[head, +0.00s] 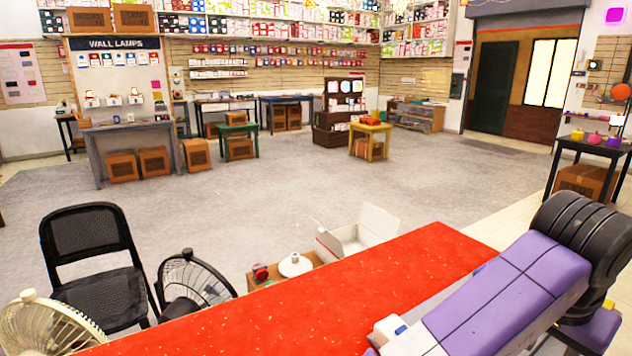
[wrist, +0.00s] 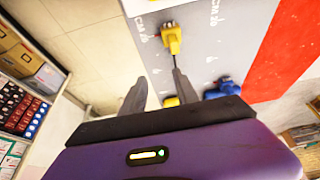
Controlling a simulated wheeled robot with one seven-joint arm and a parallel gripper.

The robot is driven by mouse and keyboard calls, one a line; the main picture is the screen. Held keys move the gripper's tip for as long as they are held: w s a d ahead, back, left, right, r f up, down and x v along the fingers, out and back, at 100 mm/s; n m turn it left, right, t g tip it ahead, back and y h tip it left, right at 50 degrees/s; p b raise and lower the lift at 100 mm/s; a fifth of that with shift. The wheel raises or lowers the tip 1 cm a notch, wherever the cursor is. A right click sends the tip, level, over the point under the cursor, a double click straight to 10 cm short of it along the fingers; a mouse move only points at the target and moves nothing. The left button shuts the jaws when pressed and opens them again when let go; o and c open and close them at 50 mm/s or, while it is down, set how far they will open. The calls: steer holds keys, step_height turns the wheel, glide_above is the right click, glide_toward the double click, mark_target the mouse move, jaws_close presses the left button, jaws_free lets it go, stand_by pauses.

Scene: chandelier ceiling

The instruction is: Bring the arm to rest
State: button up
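My gripper (wrist: 158,77) shows in the wrist view with its two dark fingers apart. Nothing is visible held between them. Beyond the fingers is a light grey panel (wrist: 212,45) with printed lettering. A yellow fitting (wrist: 172,38) on it lies just past the right fingertip in the picture; whether they touch I cannot tell. Another yellow piece (wrist: 170,101) and a blue piece (wrist: 222,88) are partly hidden by my gripper. In the head view my purple and black arm crosses the lower right, over the red surface. My fingers are not visible there.
The red tabletop (head: 330,290) lies in front of me. A black chair (head: 88,240), fans (head: 195,285) and an open white box (head: 360,235) stand beyond its edge. Grey floor (head: 330,185) is open farther out. A dark table (head: 590,150) stands at right.

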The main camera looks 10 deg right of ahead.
steer(key=w+d+r+t+h, duration=0.5)
steer(key=d+r+h, duration=0.4)
steer(key=r, duration=0.5)
steer(key=w+a+r+n+t+h+p, duration=0.1)
steer(key=w+a+r+n+t+h, duration=0.15)
steer(key=a+r+n+t, duration=0.6)
steer(key=s+a+f+n+t+y+p, duration=0.1)
steer(key=s+a+f+n+t+y, duration=0.3)
steer(key=a+f+y, duration=0.3)
steer(key=s+a+f+n+t+y+p, duration=0.1)
steer(key=s+a+f+n+t+y, duration=0.2)
steer(key=a+f+n+y, duration=0.4)
steer(key=s+a+f+m+g+p, duration=0.1)
steer(key=s+a+f+g, duration=0.1)
steer(key=s+f, duration=0.3)
steer(key=s+a+f+m+g+y, duration=0.1)
steer(key=s+f, duration=0.4)
steer(key=s, duration=0.7)
steer(key=s+a+f+m+g+p, duration=0.1)
steer(key=s+a+f+m+g, duration=0.2)
steer(key=s+f, duration=0.3)
steer(key=s+g, duration=0.1)
steer(key=s, duration=0.2)
steer(key=shift+a+y+p, duration=0.15)
steer(key=shift+y+p, duration=0.15)
steer(key=shift+y, duration=0.05)
